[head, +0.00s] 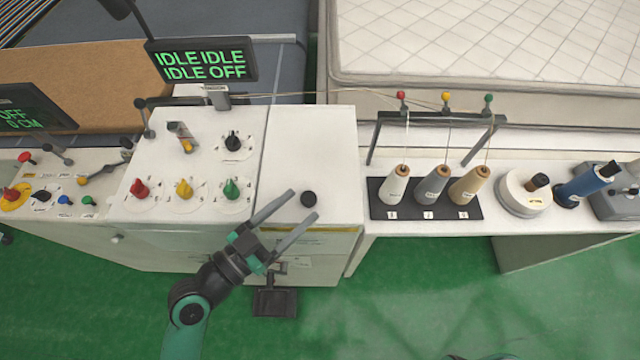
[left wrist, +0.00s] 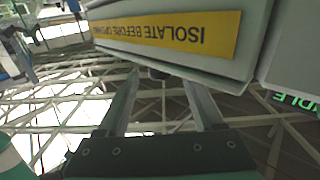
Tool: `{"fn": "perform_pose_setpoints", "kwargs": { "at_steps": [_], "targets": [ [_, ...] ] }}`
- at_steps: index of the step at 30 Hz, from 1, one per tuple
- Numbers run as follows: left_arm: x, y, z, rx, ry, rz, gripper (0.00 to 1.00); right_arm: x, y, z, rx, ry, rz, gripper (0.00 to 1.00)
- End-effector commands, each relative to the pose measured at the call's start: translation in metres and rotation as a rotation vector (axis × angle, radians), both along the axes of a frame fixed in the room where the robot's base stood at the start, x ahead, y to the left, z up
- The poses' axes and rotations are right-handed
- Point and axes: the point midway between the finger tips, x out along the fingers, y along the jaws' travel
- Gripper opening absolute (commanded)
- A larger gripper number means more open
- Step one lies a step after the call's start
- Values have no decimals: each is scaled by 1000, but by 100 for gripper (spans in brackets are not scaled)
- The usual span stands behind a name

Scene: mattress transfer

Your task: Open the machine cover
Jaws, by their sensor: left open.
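The machine cover (head: 312,150) is a white panel on top of the cabinet, and it lies shut. A yellow label (left wrist: 175,32) reads "ISOLATE BEFORE OPENING", upside down. My right gripper is not in view.
A control panel (head: 165,212) with red, yellow and green knobs is left of the cover. Thread cones on a black tray (head: 425,213) stand to the right, under a thread stand (head: 440,118). A display (head: 200,60) reads IDLE and OFF. A mattress (head: 480,45) lies behind.

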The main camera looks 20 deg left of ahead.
Motion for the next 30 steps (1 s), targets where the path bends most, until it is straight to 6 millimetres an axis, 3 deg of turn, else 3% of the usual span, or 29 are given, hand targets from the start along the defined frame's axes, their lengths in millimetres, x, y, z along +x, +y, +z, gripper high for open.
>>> {"fn": "perform_pose_setpoints", "kwargs": {
  "at_steps": [3, 9, 20, 30],
  "targets": [
    [26, -12, 3, 1, -1, -5, 68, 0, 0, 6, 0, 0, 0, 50],
    [56, -24, 1, 1, -2, -2, 68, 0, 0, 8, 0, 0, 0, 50],
    [64, -27, 0, 1, -1, 1, 68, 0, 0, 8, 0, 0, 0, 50],
    [64, -27, 0, 1, -1, 0, 7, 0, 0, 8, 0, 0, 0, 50]
  ]
}}
